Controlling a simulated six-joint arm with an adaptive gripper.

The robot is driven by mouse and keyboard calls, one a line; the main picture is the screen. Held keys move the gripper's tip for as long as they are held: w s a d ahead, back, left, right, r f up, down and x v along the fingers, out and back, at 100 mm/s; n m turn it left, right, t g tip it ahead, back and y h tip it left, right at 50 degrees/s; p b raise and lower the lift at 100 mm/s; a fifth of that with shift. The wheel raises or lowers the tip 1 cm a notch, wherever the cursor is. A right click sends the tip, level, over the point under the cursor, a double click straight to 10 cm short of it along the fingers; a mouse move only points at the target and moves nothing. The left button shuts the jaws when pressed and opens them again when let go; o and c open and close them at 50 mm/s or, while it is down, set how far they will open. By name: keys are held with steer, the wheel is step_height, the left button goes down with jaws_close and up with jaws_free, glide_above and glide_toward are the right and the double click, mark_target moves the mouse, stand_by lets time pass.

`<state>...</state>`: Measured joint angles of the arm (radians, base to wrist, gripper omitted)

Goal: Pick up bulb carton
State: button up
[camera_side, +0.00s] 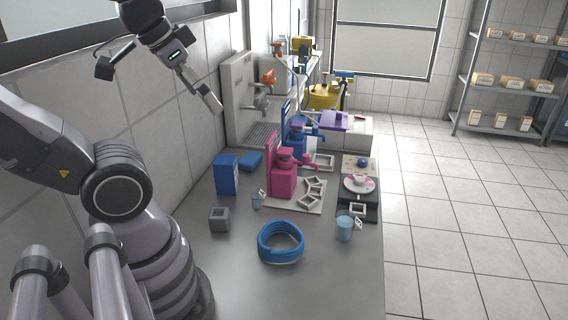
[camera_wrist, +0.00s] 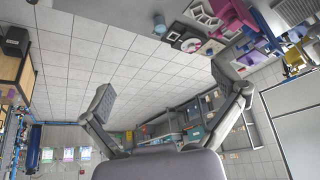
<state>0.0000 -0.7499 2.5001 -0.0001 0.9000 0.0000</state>
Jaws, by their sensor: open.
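A blue upright box (camera_side: 227,174), which looks like the bulb carton, stands on the grey bench toward the wall side, left of the pink machine. My gripper (camera_side: 160,86) is high above the bench at the upper left, near the tiled wall, well apart from the box. Its two fingers are spread wide with nothing between them. In the wrist view my open gripper (camera_wrist: 161,91) frames floor tiles and distant furniture. I cannot make out the blue box in that view.
The pink machine (camera_side: 284,180) stands right of the box. A flat blue block (camera_side: 250,161) lies behind it, and a small glass (camera_side: 256,200) stands in front. A grey block (camera_side: 219,219) and a blue coil (camera_side: 281,257) lie nearer.

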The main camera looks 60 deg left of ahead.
mark_target(226, 161)
steer(key=w+a+f+m+g+y, duration=0.2)
steer(key=a+f+m+g+y, duration=0.1)
steer(key=a+f+g+y, duration=0.4)
steer(key=w+a+f+m+g+y, duration=0.2)
steer(key=a+f+m+g+y, duration=0.15)
steer(key=a, duration=0.55)
steer(key=w+a+f+m+t+y, duration=0.2)
steer(key=w+f+m+t, duration=0.2)
steer(key=f+m, duration=0.4)
steer(key=w+a+f+m+t+y, duration=0.2)
steer(key=w+f+m+t, duration=0.15)
steer(key=f+m, duration=0.45)
steer(key=a+f, duration=0.2)
steer(key=a, duration=0.2)
steer(key=w+a+f+n, duration=0.1)
steer(key=a+f, duration=0.1)
steer(key=a, duration=0.2)
steer(key=w+a+f+n, duration=0.1)
steer(key=a+f, duration=0.1)
steer(key=a, duration=0.2)
steer(key=shift+a, duration=0.2)
steer(key=c, duration=1.3)
